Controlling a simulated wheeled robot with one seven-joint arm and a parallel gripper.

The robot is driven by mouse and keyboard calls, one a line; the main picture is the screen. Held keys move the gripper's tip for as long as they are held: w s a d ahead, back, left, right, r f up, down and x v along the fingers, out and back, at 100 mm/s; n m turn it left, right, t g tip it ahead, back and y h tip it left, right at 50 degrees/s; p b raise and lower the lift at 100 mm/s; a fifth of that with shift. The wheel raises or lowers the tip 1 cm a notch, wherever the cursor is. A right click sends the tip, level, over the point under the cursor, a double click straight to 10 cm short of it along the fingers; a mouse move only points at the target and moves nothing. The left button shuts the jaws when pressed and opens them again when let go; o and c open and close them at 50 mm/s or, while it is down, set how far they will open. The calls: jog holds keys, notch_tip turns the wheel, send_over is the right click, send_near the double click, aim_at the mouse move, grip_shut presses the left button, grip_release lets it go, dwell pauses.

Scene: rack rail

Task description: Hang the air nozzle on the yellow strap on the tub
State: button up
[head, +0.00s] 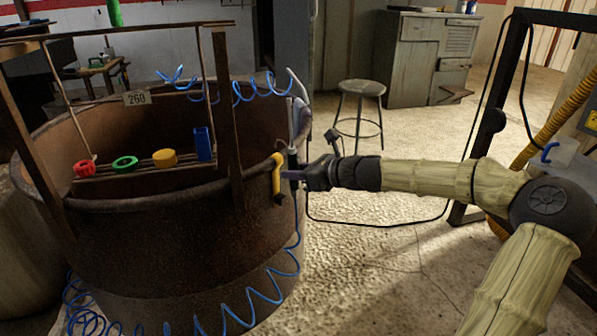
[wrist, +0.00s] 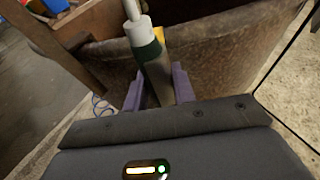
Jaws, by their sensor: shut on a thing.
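The air nozzle (head: 293,160) stands roughly upright at the right side of the rusty tub (head: 150,235), with a pale upper end and a dark green body. My gripper (head: 291,175) is shut on it; in the wrist view the nozzle (wrist: 152,62) sits between the purple fingers (wrist: 158,88). The yellow strap (head: 277,174) hangs over the tub's rim, just left of the nozzle. In the wrist view only a bit of the strap (wrist: 159,33) shows behind the nozzle. I cannot tell whether nozzle and strap touch.
A blue coiled hose (head: 250,305) hangs below the nozzle, and more coil (head: 262,90) runs above the tub. A wooden frame (head: 222,100) rises at the tub. Coloured rings and blocks sit on a ledge (head: 130,175). A stool (head: 362,88) stands behind; the floor at right is mostly clear.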

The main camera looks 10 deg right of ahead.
jog(key=shift+w+a, duration=0.15)
jog(key=shift+w, duration=0.05)
jog(key=shift+w+a, duration=0.25)
jog(key=shift+w+a, duration=0.2)
jog(key=shift+w, duration=0.1)
jog(key=shift+f, duration=0.2)
jog(key=shift+f+b, duration=0.6)
jog(key=shift+f, duration=0.45)
jog(key=shift+f, duration=0.15)
jog(key=shift+f+b, duration=0.45)
jog(key=shift+f, duration=0.2)
dwell(0.4)
